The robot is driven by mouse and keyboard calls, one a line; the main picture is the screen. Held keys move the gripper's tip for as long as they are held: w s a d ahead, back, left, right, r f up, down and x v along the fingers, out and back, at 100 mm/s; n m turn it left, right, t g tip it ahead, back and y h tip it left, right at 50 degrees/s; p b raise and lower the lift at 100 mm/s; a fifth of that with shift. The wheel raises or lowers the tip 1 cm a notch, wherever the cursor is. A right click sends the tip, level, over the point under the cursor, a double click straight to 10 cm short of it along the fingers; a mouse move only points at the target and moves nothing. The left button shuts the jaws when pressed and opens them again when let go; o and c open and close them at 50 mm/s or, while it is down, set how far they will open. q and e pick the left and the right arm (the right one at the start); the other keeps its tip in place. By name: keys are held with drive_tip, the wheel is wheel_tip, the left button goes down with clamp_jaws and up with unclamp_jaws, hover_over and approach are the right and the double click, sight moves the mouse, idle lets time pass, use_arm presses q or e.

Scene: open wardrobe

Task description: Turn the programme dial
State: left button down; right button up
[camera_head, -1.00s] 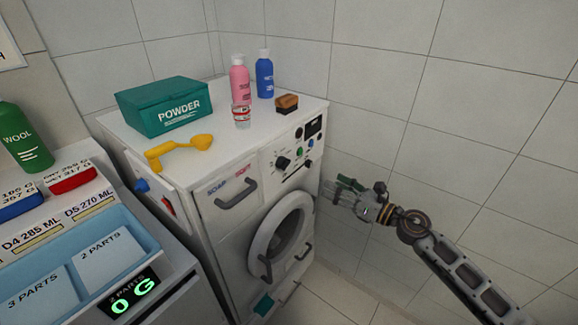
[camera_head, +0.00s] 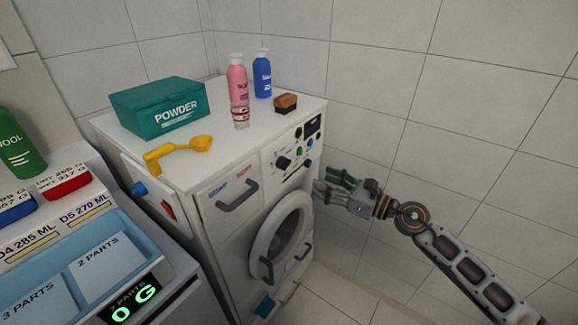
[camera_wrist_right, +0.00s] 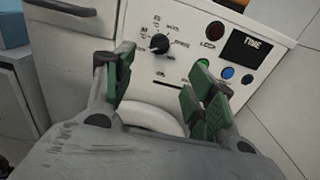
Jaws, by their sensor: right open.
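The programme dial (camera_head: 283,162) is a black round knob on the white front panel of the washing machine (camera_head: 230,232). In the right wrist view the dial (camera_wrist_right: 160,43) sits beyond my fingers, with printed marks around it. My right gripper (camera_head: 330,185) is open and empty, just right of the machine's front panel. In the right wrist view its green-padded fingertips (camera_wrist_right: 160,78) are spread either side of and below the dial, not touching it. My left gripper is not in view.
A dark display (camera_wrist_right: 255,52) and red, green and blue buttons lie right of the dial. A drawer handle (camera_head: 238,196) and round door (camera_head: 281,232) are nearby. A powder box (camera_head: 160,106), yellow scoop (camera_head: 180,150), bottles and a brush stand on top. The tiled wall is close on the right.

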sight(288, 166)
drive_tip(key=p+x, duration=0.2)
drive_tip(key=x, duration=1)
drive_tip(key=shift+w+a, duration=0.15)
drive_tip(key=shift+a, duration=0.15)
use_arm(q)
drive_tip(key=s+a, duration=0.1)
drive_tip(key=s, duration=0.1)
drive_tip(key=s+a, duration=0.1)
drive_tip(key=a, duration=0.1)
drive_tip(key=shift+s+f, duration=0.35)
use_arm(e)
drive_tip(key=shift+w+a, duration=0.1)
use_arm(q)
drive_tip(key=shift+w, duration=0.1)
use_arm(e)
drive_tip(key=c, duration=1.1)
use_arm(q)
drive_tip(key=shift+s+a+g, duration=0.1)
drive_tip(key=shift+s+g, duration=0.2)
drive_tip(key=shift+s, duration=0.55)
use_arm(e)
drive_tip(key=shift+o, duration=0.2)
